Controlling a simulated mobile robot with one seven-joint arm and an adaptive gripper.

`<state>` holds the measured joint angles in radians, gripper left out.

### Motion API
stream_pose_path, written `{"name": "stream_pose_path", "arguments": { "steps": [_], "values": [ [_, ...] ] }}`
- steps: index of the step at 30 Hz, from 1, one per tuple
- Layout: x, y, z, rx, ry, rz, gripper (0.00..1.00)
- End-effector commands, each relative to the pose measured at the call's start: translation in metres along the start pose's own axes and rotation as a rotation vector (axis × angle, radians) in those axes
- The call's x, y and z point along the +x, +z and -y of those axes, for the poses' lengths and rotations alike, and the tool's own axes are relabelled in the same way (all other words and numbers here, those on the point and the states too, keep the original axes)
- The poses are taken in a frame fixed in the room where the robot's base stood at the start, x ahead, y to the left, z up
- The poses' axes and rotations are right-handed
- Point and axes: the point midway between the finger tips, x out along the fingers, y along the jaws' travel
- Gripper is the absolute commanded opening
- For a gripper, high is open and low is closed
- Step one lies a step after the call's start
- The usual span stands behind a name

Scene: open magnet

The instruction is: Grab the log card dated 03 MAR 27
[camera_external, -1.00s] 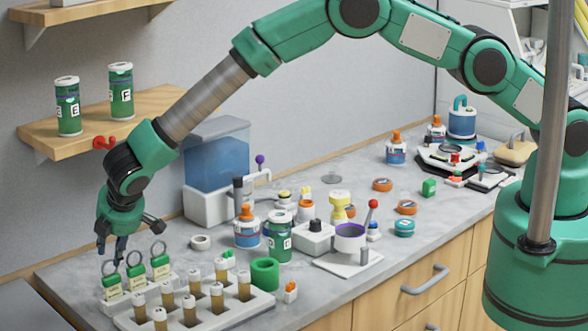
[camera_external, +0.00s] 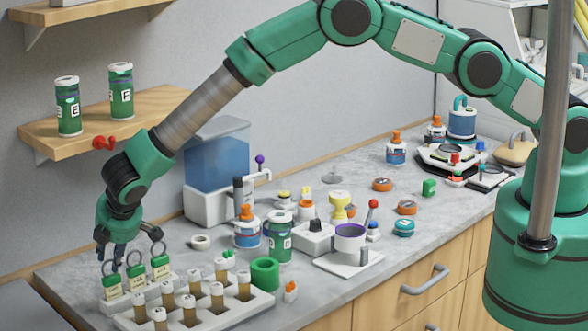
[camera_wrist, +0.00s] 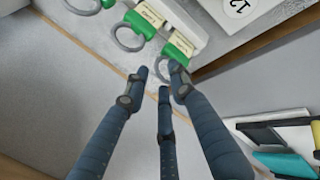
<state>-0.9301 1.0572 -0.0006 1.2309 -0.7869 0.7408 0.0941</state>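Three green log cards with cream labels and grey rings stand in a row in a white rack at the counter's left: a left card (camera_external: 113,289), a middle card (camera_external: 137,279) and a right card (camera_external: 160,269). Their dates are too small to read. In the wrist view, one card (camera_wrist: 180,46) has its ring close to my fingertips, another card (camera_wrist: 145,20) is beyond it, and part of a third shows at the top left. My three-fingered gripper (camera_external: 121,250) is just above the rings. Its fingers (camera_wrist: 161,82) are apart with nothing between them.
A white vial rack (camera_external: 250,303) with several amber vials stands just in front of the cards. A green ring (camera_external: 265,273), a can (camera_external: 279,238) and a water tank (camera_external: 217,160) are to the right. A shelf (camera_external: 165,102) with two cans is behind the arm.

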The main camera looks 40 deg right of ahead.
Motion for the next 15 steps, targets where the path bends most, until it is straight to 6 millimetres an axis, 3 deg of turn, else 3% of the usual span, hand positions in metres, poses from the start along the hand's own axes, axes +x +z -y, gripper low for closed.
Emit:
{"name": "stream_pose_path", "arguments": {
  "steps": [1, 3, 15],
  "values": [
    [0.0000, 0.0000, 0.0000, 0.000, 0.000, 0.000, 0.11],
    [0.0000, 0.0000, 0.0000, 0.000, 0.000, 0.000, 0.00],
    [-0.0011, -0.0002, -0.0007, 0.000, 0.000, 0.000, 0.00]
  ]
}}
